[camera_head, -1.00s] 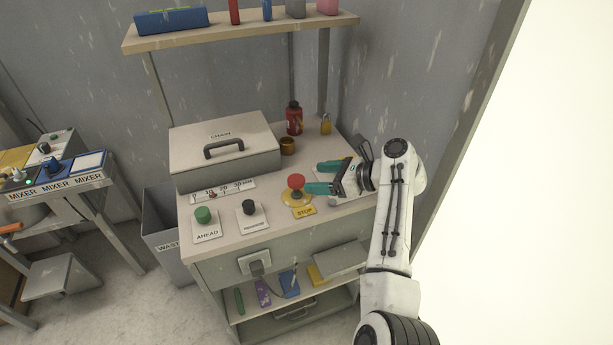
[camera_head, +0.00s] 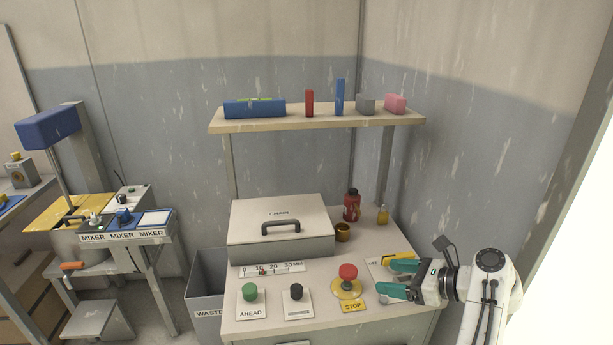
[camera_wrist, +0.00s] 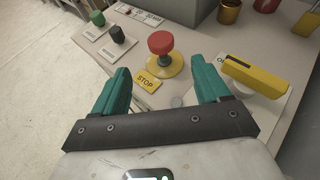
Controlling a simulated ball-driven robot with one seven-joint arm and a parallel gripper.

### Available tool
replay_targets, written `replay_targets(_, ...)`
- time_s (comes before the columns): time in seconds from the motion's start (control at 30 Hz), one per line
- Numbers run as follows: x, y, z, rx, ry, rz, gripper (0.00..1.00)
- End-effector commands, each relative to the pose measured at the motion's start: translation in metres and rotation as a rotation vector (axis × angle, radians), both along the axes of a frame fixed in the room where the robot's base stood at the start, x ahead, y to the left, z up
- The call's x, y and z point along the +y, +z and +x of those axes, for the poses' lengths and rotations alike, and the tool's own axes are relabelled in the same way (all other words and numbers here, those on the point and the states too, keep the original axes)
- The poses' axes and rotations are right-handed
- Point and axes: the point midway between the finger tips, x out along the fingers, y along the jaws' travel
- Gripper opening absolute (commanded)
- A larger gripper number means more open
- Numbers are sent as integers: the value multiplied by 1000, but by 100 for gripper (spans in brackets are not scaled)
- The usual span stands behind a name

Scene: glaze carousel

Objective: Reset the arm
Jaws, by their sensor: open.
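My gripper (camera_head: 403,278) is open and empty, its two teal fingers apart, at the right end of the bench top (camera_head: 320,277). It points left toward the red mushroom stop button (camera_head: 348,272) on its yellow base, with a gap between. In the wrist view, the gripper (camera_wrist: 158,97) has the red button (camera_wrist: 161,43) and the yellow STOP label (camera_wrist: 147,80) beyond and between its fingertips. A yellow lever handle (camera_wrist: 253,77) on a white plate lies close to the right finger. My arm reaches in from the right.
A lidded box (camera_head: 281,228) stands at the back of the bench, with a red bottle (camera_head: 352,205), a brass cup (camera_head: 343,232) and a yellow bottle (camera_head: 383,215) beside it. Green (camera_head: 250,293) and black (camera_head: 296,292) knobs sit in front. A shelf (camera_head: 317,118) hangs above. A waste bin (camera_head: 208,292) stands left.

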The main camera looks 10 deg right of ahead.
Motion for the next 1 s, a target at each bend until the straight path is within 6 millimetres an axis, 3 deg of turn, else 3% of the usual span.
replay_targets(0.17,-14,-39,-38,-23,84,-252,75)
replay_targets(0.3,-29,-85,-96,-66,279,-610,75)
replay_targets(0.5,-36,-132,-190,-139,695,-1048,75)
replay_targets(0.8,-17,-159,-330,-330,1456,-1403,75)
replay_targets(1.0,0,-156,-392,-474,1822,-1444,75)
